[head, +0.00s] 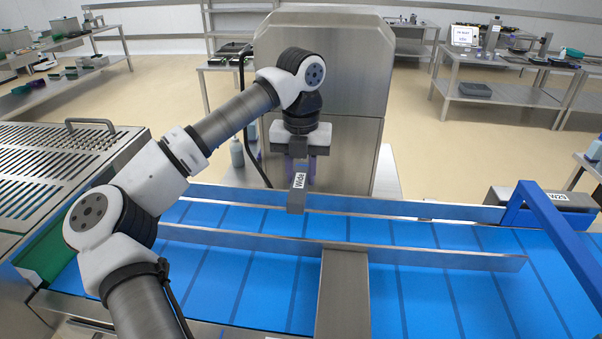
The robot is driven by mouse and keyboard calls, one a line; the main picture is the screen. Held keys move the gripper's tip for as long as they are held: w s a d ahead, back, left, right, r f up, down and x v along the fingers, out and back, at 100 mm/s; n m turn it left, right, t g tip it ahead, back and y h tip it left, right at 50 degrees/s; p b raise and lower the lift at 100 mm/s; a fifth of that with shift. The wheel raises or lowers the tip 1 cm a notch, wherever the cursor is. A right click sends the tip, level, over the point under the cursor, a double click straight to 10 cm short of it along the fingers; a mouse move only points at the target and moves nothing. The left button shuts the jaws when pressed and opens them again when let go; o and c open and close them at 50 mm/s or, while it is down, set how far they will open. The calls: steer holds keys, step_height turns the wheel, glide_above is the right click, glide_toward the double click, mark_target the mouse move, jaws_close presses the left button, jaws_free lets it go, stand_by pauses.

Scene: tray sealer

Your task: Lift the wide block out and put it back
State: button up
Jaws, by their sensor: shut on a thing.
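The wide block (297,193) is a grey upright piece with a white label reading "Wide". My gripper (299,164) points down and is shut on its upper part. The block's lower end shows in front of the rear guide rail, above the blue conveyor belt (225,262). I cannot tell whether that end touches anything. The fingertips are partly hidden behind the block.
A long metal guide rail (440,257) runs across the belt, with a metal bridge piece (343,295) in front. A blue frame (562,240) and a labelled grey block (545,200) stand at the right. A tall steel cabinet (352,75) is behind.

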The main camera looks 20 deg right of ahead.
mark_target(301, 174)
steer(key=shift+r+p, duration=0.95)
steer(key=shift+r, duration=0.7)
